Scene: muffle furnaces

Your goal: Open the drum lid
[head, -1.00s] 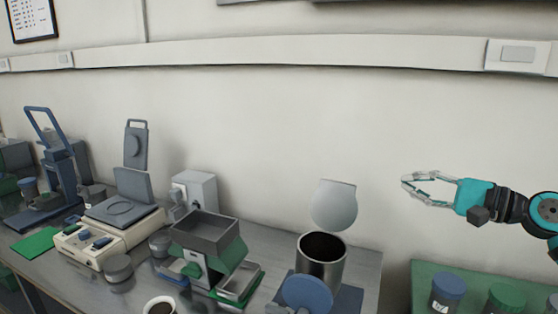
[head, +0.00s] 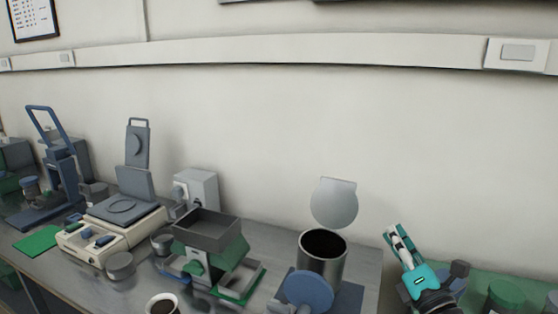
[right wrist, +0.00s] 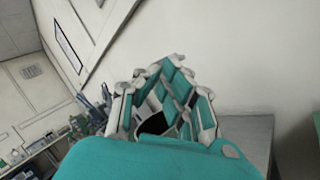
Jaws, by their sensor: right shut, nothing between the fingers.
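The drum (head: 322,262) is a dark grey metal cylinder with an open black mouth, standing on the bench. Its pale grey round lid (head: 334,203) stands raised, nearly upright, behind the mouth. My right gripper (head: 393,237) is to the right of the drum, apart from it and from the lid, with its fingers pointing up and slightly left. It is shut and empty. My left gripper is not in view.
A blue round disc (head: 307,290) sits in front of the drum. A hopper-like device (head: 207,232), a white cup (head: 162,303) and a cream balance-like device (head: 108,235) stand to the left. A green mat with capped jars (head: 505,298) lies at right.

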